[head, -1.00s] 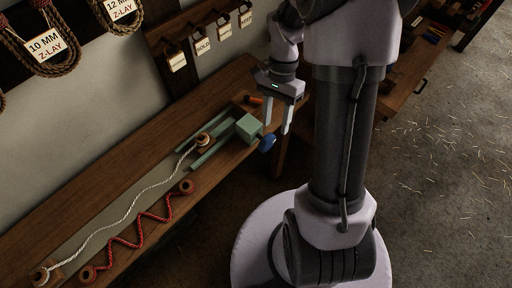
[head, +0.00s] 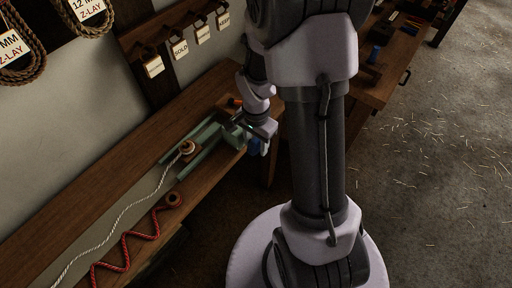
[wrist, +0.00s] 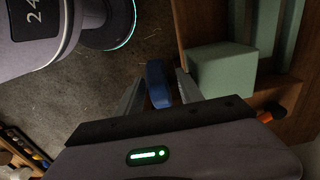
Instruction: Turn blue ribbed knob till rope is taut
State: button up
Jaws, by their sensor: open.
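The blue ribbed knob (head: 254,146) is at the right end of the green block on the bench, partly hidden by my gripper. In the wrist view the knob (wrist: 158,84) lies between my two fingers, with a small gap showing on its right side; contact on the left cannot be told. My gripper (wrist: 160,76) is open around the knob, and in the head view my gripper (head: 258,142) is at the bench's front edge. The white rope (head: 123,213) runs from a wooden post (head: 187,148) in a loose, wavy line along the bench.
A red rope (head: 127,234) lies in zigzags from a wooden spool (head: 173,199) in front of the white one. The green block (wrist: 222,70) is right beside my fingers. An orange-handled thing (wrist: 272,115) lies near it. Tags hang on the wall.

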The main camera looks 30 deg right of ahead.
jog(key=shift+f, duration=0.35)
grip_shut()
